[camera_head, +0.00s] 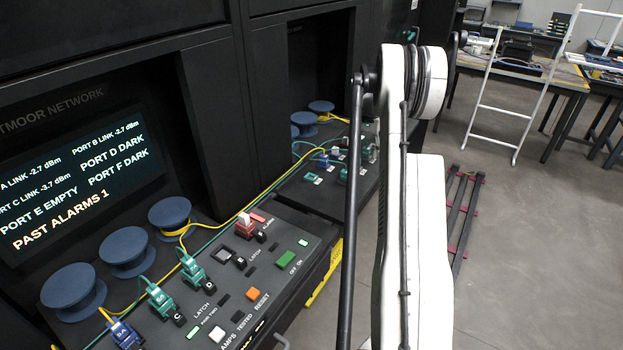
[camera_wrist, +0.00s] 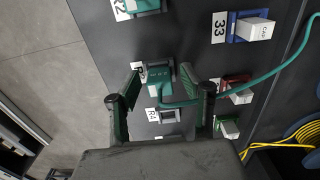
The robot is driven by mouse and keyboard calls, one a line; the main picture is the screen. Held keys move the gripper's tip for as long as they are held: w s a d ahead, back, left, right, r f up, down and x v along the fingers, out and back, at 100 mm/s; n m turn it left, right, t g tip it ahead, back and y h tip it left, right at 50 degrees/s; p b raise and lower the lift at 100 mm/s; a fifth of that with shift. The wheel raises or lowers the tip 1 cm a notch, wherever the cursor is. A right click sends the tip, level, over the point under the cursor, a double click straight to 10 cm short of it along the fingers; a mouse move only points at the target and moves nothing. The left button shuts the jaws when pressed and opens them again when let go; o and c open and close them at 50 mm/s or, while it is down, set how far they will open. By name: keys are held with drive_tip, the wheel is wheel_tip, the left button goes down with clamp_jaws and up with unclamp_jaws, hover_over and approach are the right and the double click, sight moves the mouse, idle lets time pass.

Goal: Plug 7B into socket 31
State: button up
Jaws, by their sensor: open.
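My gripper (camera_wrist: 161,77) is open in the wrist view. A teal-green plug (camera_wrist: 158,90) with a teal cable sits between its two fingers, at a socket beside a label that seems to read R3. I cannot tell whether the fingers touch it. The cable (camera_wrist: 265,75) runs off to the upper right. No 7B marking is legible on this plug, and no socket marked 31 can be read. In the head view my gripper is hidden, and the far panel (camera_head: 318,190) holds several small green and blue plugs too small to read.
In the wrist view, an empty R4 socket (camera_wrist: 170,115) lies just below the plug. A capped blue socket (camera_wrist: 250,28) marked 33 is at upper right. A yellow cable (camera_wrist: 275,145) lies lower right. In the head view, a near panel (camera_head: 235,300) holds plugs, buttons and spools.

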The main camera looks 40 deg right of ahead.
sight(367, 148)
drive_tip(key=shift+c, duration=0.5)
clamp_jaws()
drive_tip(key=shift+r, duration=0.15)
drive_tip(key=shift+r+p, duration=0.8)
drive_tip(key=shift+r, duration=2.1)
drive_tip(key=shift+d, duration=0.1)
